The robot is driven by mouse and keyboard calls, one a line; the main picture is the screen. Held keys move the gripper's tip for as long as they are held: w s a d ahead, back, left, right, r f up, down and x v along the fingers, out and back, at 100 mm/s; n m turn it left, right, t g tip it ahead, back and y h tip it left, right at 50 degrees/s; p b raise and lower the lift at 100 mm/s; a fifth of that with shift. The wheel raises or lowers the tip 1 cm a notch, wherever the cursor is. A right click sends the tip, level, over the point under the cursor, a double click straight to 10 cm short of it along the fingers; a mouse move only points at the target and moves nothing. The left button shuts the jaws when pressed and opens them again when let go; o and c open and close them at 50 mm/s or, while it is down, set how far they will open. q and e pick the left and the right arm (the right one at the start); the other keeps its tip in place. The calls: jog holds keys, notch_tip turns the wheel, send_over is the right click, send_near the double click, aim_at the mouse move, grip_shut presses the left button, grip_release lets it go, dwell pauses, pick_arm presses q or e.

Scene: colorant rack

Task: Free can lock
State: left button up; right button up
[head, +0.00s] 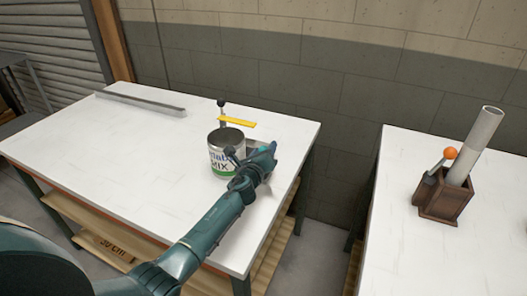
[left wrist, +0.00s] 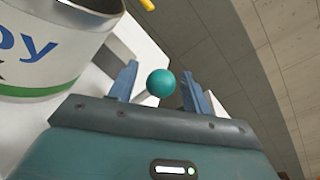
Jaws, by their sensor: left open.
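A white paint can (head: 222,160) with a blue and green label stands on the white table, its grey top facing up. My left gripper (head: 262,156) is just right of the can, its fingers partly hidden in the head view. In the left wrist view the open gripper (left wrist: 160,80) has a teal ball knob (left wrist: 160,83) between its fingers, with a visible gap on each side. The knob may belong to the can lock; its mount is hidden. The can (left wrist: 45,45) fills the upper left of that view.
A black-knobbed lever (head: 221,104) and a yellow bar (head: 238,123) stand behind the can. A grey metal rail (head: 140,103) lies at the table's back left. A second table (head: 400,190) at right holds a brown box (head: 443,197) with a grey tube. The white table's left part is clear.

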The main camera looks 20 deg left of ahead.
pick_arm(q)
jog(key=s+d+r+p, duration=0.1)
jog(key=s+p, duration=0.1)
jog(key=s, duration=1.1)
jog(key=shift+d+r, duration=0.15)
pick_arm(e)
jog(key=shift+d+r, duration=0.3)
jog(key=shift+d, duration=0.05)
